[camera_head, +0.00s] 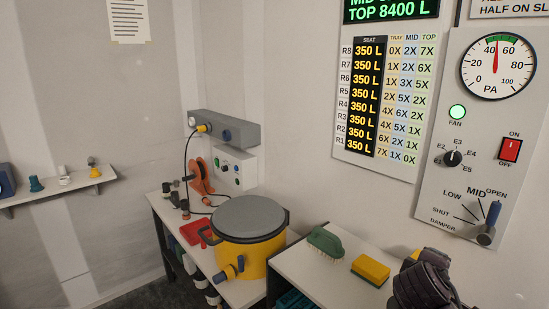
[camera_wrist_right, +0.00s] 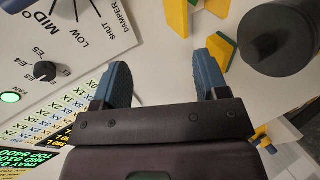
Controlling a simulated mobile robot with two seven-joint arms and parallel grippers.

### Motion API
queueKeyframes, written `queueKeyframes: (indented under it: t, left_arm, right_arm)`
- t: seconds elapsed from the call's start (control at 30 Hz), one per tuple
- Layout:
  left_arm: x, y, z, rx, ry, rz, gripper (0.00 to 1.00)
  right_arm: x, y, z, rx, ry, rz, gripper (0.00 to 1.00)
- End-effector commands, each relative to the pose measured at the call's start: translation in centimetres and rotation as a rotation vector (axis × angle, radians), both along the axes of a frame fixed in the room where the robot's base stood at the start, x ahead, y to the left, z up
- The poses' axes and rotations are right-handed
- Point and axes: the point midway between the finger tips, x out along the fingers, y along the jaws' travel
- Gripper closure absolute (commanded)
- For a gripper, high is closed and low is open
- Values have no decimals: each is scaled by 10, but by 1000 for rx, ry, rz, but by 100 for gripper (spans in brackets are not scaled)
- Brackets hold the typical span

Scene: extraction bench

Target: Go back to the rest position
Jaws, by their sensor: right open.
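My right gripper (camera_wrist_right: 160,80) shows in the right wrist view with its two blue-padded fingers spread wide and nothing between them. In the head view, a dark part of my right arm (camera_head: 425,285) shows at the bottom right, below the control panel (camera_head: 450,190). The gripper's fingers cannot be made out there. The panel's blue damper lever (camera_head: 492,217) points up towards OPEN, and the gripper is apart from it. The panel also shows in the right wrist view (camera_wrist_right: 25,45), turned over, to the left of the fingers. My left gripper is not in view.
A yellow pot (camera_head: 245,258) with a grey lid stands on the left bench. A green brush (camera_head: 326,241) and a yellow sponge (camera_head: 370,270) lie on the white bench top (camera_head: 305,268), near my right arm. A dark round thing (camera_wrist_right: 278,38) shows beside the right finger.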

Motion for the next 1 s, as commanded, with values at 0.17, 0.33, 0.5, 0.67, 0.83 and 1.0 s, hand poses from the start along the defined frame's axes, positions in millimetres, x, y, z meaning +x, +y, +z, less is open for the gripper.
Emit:
queueKeyframes:
  t: [0.17, 0.33, 0.5, 0.67, 0.83, 1.0]
  left_arm:
    - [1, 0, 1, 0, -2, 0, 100]
    - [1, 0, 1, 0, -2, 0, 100]
    - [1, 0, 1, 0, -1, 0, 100]
    - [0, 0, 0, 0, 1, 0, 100]
    - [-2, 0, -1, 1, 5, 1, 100]
    - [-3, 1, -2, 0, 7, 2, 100]
  right_arm:
    - [-63, 10, -65, 243, 64, -43, 33]
    - [-125, 22, -109, 468, 113, -121, 33]
    - [-189, 34, -139, 678, 155, -232, 33]
    - [-237, 44, -152, 829, 179, -333, 33]
    - [-274, 52, -157, 941, 193, -426, 33]
    - [-305, 59, -158, 1033, 202, -513, 33]
